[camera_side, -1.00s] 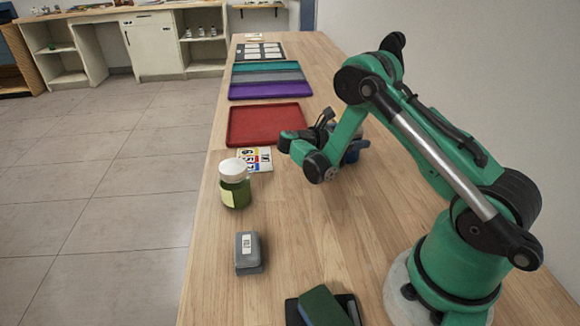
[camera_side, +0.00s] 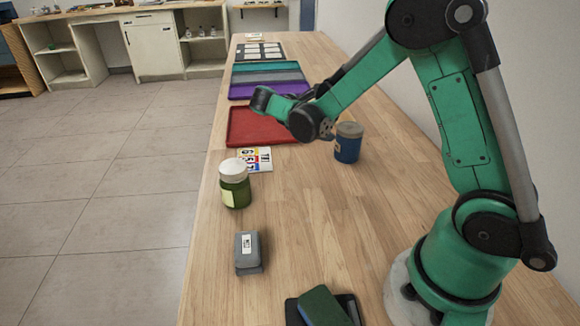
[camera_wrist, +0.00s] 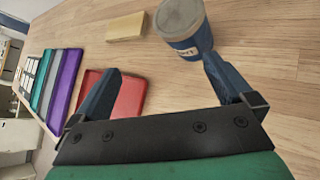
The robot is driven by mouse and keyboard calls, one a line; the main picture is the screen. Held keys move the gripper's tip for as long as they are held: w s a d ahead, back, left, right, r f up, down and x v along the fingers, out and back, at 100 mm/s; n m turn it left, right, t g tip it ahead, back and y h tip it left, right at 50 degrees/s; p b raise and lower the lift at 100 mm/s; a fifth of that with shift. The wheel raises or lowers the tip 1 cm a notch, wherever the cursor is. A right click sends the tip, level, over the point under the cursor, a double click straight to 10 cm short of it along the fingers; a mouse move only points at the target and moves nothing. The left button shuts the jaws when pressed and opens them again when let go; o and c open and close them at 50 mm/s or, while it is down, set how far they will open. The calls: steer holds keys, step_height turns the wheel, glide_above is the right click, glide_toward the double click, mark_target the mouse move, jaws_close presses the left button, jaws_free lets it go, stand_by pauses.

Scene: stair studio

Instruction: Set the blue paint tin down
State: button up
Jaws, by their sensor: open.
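The blue paint tin (camera_side: 348,148) stands upright on the wooden table, with a grey-brown lid. In the wrist view the tin (camera_wrist: 188,46) is at the top, with part of its label showing. My gripper (camera_wrist: 160,64) is open with nothing between its fingers. The tip of its right finger overlaps the tin's lower edge in that view; I cannot tell if they touch. In the side view my wrist is just left of the tin and raised, and the fingers are mostly hidden.
A green jar with a white lid (camera_side: 235,185), a number card (camera_side: 255,158) and a grey block (camera_side: 249,252) lie toward the left edge. A red tray (camera_side: 250,128) is behind. The wrist view shows a tan block (camera_wrist: 125,27) beside the tin. Table right of the jar is clear.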

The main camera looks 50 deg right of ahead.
steer(key=s+a+r+m+t+y, duration=0.2)
steer(key=s+a+m+t+y, duration=0.1)
steer(key=a, duration=0.5)
steer(key=s+a+r+m+t+y, duration=0.2)
steer(key=s+a+m+t+y, duration=0.2)
steer(key=a+m+y, duration=0.4)
steer(key=shift+a+r+t, duration=0.3)
steer(key=shift+a+t, duration=0.15)
steer(key=shift+t, duration=0.35)
